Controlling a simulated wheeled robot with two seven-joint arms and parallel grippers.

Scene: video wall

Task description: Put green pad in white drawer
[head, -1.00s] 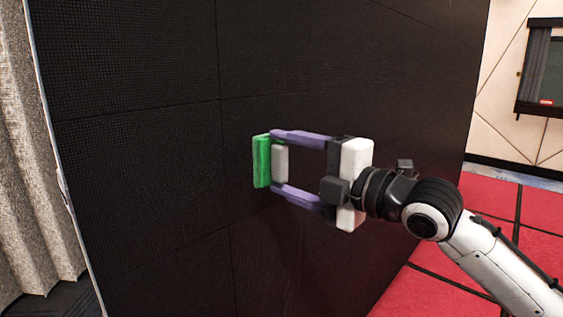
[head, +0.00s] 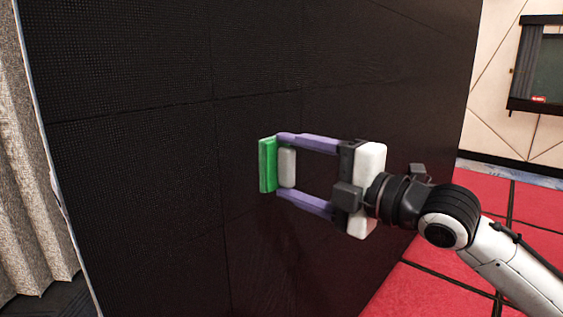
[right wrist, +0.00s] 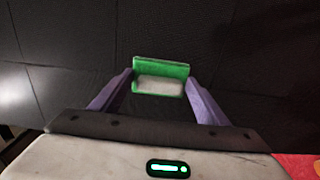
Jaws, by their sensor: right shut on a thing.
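The green pad (head: 267,164) has a pale grey block-like back (head: 287,167) and is held upright in front of the black panel wall. My right gripper (head: 279,166) is shut on the pad, with one purple finger at its top and one at its bottom in the head view. In the right wrist view the pad (right wrist: 160,66) sits between the tips of the two purple fingers. The pad is close to the wall; I cannot tell whether it touches. No white drawer shows. My left gripper is not in view.
The large black video wall (head: 130,170) fills most of the head view. A beige curtain (head: 25,160) hangs at the left. Red floor tiles (head: 430,285) lie at the right, with a dark-framed window or screen (head: 540,65) on the far wall.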

